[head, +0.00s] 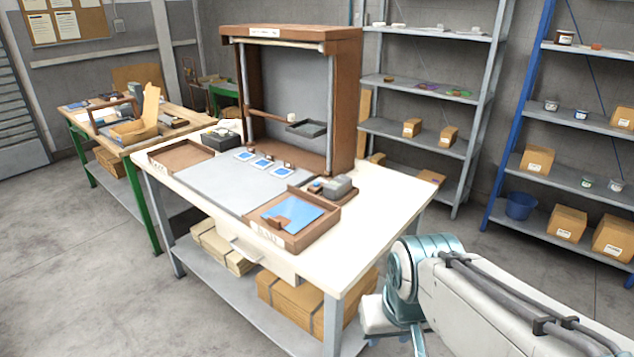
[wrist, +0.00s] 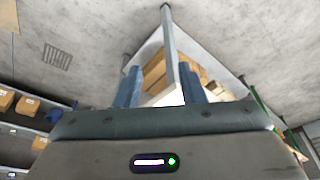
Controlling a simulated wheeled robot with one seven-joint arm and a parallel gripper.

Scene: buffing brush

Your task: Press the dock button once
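A grey block-shaped device (head: 338,184) sits on a brown base at the right of the workbench (head: 385,205), behind a brown tray (head: 297,243) holding a blue sheet. A dark box-shaped device (head: 221,139) stands at the back left of the bench. I cannot tell which part is the dock button; it is too small to make out. My gripper (wrist: 160,84) shows two blue fingers, apart, with nothing between them. My arm is in front of the bench's right end in the head view, away from both devices.
A brown upright frame (head: 343,100) with a rod and small dark tray stands at the back of the bench. A grey mat (head: 215,187), blue-framed cards and an empty brown tray (head: 180,156) lie on top.

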